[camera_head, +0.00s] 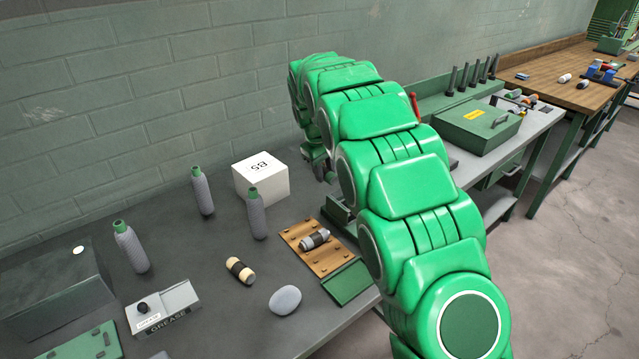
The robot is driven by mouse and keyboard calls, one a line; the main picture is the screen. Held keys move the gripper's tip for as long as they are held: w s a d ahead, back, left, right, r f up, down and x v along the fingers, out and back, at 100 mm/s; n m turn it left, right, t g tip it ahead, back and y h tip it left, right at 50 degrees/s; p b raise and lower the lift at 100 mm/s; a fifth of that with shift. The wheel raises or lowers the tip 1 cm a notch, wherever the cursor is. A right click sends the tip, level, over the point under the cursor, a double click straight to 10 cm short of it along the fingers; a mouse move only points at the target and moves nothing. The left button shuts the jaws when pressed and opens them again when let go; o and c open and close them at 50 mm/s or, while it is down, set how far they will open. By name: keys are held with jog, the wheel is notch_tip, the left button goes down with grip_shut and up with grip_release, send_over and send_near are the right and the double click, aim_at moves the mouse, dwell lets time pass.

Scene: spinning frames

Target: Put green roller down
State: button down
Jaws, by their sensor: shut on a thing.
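My gripper (319,168) hangs low beyond my green arm, above the bench just right of the white box. It is small and partly hidden by the arm. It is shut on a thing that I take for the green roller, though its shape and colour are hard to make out. A wooden board with pegs (299,232) lies on the bench nearer to me, with a grey and black roller (315,239) on it. A cream and black roller (240,270) lies on the bench to the left. A shallow green tray (346,281) sits at the front edge.
The white box (262,179) stands near the wall. Grey bottles with green caps (203,192) stand left and in front of it. A grey stone (285,300) and a grease box (163,307) lie nearer. A green toolbox (478,128) sits at right. Bare bench shows between these.

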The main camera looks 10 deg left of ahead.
jog(key=w, duration=0.1)
jog(key=w+f, duration=0.1)
jog(key=w+a, duration=0.1)
jog(key=shift+f, duration=0.3)
send_over(320, 191)
jog(key=shift+s+a+f, duration=0.1)
jog(key=shift+f, duration=4.35)
jog(key=shift+f, duration=0.15)
jog(key=c, duration=1)
grip_release()
jog(key=shift+f, duration=0.1)
jog(key=shift+c, duration=0.2)
jog(key=shift+s, duration=0.1)
jog(key=shift+f, duration=0.1)
